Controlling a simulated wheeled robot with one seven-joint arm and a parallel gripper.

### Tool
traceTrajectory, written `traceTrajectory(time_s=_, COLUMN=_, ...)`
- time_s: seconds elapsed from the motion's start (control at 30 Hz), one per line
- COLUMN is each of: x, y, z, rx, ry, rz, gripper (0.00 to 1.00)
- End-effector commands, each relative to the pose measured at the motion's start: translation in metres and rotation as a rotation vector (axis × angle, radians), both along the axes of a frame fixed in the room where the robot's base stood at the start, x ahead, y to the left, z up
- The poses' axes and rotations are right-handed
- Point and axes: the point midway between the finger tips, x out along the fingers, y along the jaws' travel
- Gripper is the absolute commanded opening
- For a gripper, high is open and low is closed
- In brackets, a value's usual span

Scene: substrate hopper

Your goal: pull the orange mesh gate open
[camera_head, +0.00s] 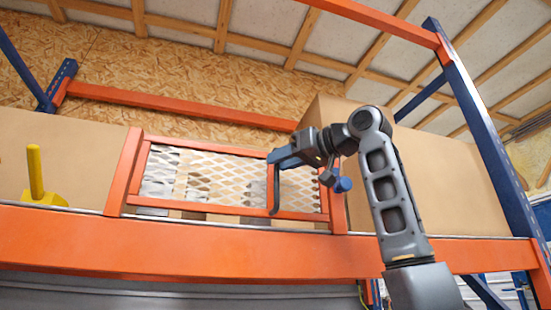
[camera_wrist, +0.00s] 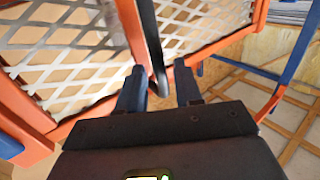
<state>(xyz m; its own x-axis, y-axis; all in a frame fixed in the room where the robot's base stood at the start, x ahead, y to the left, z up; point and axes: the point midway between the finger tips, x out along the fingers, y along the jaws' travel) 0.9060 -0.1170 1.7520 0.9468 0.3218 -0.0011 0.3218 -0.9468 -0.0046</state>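The mesh gate (camera_head: 215,178) has an orange frame and pale diamond mesh. It stands between two orange posts on the shelf and looks closed in the head view. A dark upright bar handle (camera_head: 276,190) is on its right part. My gripper (camera_head: 277,158) is at the upper part of the handle. In the wrist view the handle (camera_wrist: 154,45) runs down between the two blue-grey fingers of my gripper (camera_wrist: 160,82), with gaps visible at both sides. The fingers are apart. The mesh (camera_wrist: 70,45) fills the upper left there. Whether a finger touches the handle cannot be told.
An orange shelf beam (camera_head: 150,245) runs below the gate. A yellow object with an upright handle (camera_head: 36,185) is at the left on the shelf. Large cardboard boxes (camera_head: 75,165) stand beside the gate. A blue rack upright (camera_head: 480,130) is at the right.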

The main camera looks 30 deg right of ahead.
Motion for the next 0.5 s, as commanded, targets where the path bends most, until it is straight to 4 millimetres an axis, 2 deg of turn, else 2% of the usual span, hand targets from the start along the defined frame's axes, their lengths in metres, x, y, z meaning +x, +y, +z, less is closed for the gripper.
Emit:
traceTrajectory(time_s=0.2, x=0.018, y=0.006, z=0.001, rx=0.001, ry=-0.001, rz=0.001, gripper=0.35)
traceTrajectory(time_s=0.5, x=0.02, y=0.007, z=0.0, rx=0.0, ry=-0.001, rz=0.0, gripper=0.35)
